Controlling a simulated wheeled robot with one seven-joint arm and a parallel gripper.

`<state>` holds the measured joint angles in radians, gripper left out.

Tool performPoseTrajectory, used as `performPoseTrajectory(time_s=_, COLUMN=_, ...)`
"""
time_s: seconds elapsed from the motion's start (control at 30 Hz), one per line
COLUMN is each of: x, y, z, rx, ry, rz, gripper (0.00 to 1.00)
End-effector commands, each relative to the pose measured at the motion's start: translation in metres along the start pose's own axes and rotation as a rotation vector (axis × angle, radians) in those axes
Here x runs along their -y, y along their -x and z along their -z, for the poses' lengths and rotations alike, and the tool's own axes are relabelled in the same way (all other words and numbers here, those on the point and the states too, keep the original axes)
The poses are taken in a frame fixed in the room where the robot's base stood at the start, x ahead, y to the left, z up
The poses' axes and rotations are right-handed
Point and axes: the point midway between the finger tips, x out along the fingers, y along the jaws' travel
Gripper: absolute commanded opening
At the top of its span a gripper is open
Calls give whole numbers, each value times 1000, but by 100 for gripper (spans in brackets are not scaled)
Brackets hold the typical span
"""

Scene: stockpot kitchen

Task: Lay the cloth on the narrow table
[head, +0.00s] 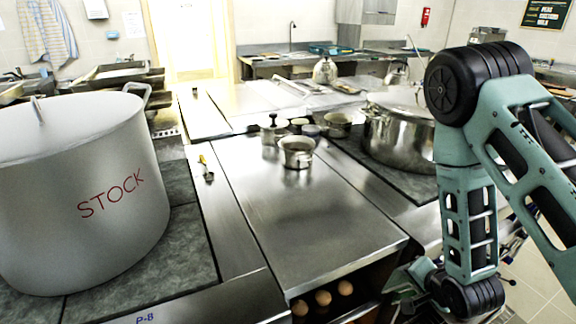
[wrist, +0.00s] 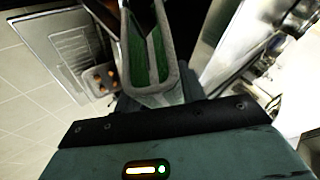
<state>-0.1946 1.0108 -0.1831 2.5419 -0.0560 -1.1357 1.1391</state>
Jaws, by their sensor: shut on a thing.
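My gripper (wrist: 148,45) points away from the camera in the wrist view. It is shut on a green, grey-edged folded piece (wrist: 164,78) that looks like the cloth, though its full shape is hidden. In the head view my arm reaches down at the lower right, beside the front of the steel counter, and the gripper's fingertips are not clearly visible. I cannot tell which surface is the narrow table.
A big STOCK pot (head: 80,190) stands at left and a steel pot (head: 398,135) at right. A small pan (head: 296,152) sits on the steel counter (head: 300,215), whose front is clear. Several eggs (head: 322,298) lie beneath. A striped towel (head: 47,35) hangs on the wall.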

Motion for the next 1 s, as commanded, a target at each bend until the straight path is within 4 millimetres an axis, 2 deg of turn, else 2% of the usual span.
performPoseTrajectory(time_s=0.03, x=9, y=12, z=7, rx=-1, ry=0, rz=-1, gripper=11)
performPoseTrajectory(time_s=0.23, x=23, y=32, z=17, rx=0, ry=0, rz=0, gripper=11)
performPoseTrajectory(time_s=0.3, x=16, y=26, z=14, rx=-1, ry=-8, rz=-4, gripper=11)
performPoseTrajectory(time_s=0.6, x=18, y=25, z=15, rx=-2, ry=-7, rz=0, gripper=11)
performPoseTrajectory(time_s=1.0, x=91, y=54, z=12, rx=226, ry=321, rz=175, gripper=11)
